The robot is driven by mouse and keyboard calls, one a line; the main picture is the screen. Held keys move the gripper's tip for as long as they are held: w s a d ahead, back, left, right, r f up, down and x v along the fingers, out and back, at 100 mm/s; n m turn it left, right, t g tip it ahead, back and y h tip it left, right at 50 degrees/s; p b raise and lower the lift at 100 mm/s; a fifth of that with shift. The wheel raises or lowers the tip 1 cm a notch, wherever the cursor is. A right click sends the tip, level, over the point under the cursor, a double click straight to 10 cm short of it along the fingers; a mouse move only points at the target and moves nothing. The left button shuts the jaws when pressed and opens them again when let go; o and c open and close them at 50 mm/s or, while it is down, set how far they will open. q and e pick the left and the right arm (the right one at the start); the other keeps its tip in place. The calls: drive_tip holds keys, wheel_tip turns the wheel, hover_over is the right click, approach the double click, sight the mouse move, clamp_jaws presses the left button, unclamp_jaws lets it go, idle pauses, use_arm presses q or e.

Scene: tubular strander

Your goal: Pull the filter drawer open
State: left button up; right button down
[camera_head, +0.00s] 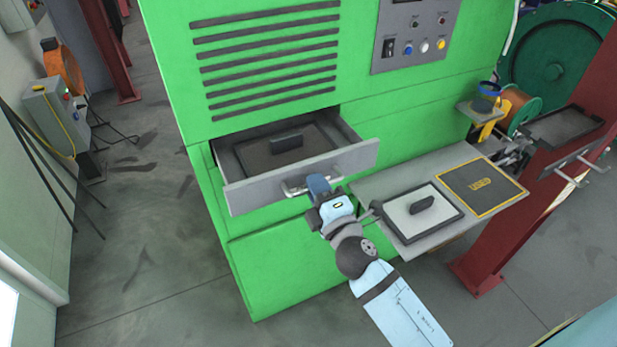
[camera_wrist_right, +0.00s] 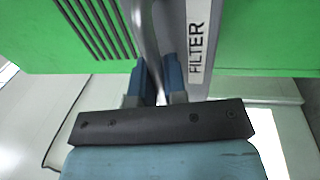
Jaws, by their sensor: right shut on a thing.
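The grey filter drawer (camera_head: 240,194) stands partly out of the green cabinet in the head view. A dark filter panel with a grip (camera_head: 285,143) lies inside it. My right gripper (camera_head: 315,186) is at the drawer's front, shut on the metal bar handle (camera_head: 293,190). In the right wrist view the blue fingers of the right gripper (camera_wrist_right: 157,80) are on either side of the handle (camera_wrist_right: 143,40), beside the drawer front with its "FILTER" label (camera_wrist_right: 196,45). My left gripper is not in view.
A grey shelf (camera_head: 375,187) right of the drawer holds a light filter panel (camera_head: 421,211) and a dark mat marked "USED" (camera_head: 481,187). A red post (camera_head: 545,190) stands at the right. A control panel (camera_head: 415,33) is above. The floor at left is mostly clear.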

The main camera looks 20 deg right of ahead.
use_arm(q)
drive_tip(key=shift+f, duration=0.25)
use_arm(e)
drive_tip(key=shift+s+d, duration=0.1)
drive_tip(key=shift+s, duration=1.3)
drive_tip(key=c, duration=1.2)
unclamp_jaws()
use_arm(q)
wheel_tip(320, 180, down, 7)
drive_tip(key=b, duration=0.8)
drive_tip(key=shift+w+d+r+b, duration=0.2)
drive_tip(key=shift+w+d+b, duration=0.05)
drive_tip(key=shift+b, duration=0.1)
use_arm(e)
drive_tip(key=s, duration=0.4)
drive_tip(key=s+f, duration=0.1)
drive_tip(key=s, duration=0.4)
drive_tip(key=s+f, duration=0.1)
drive_tip(key=s, duration=0.3)
drive_tip(key=shift+s+d+f, duration=0.2)
drive_tip(key=shift+s+f, duration=0.05)
drive_tip(key=shift+s, duration=0.05)
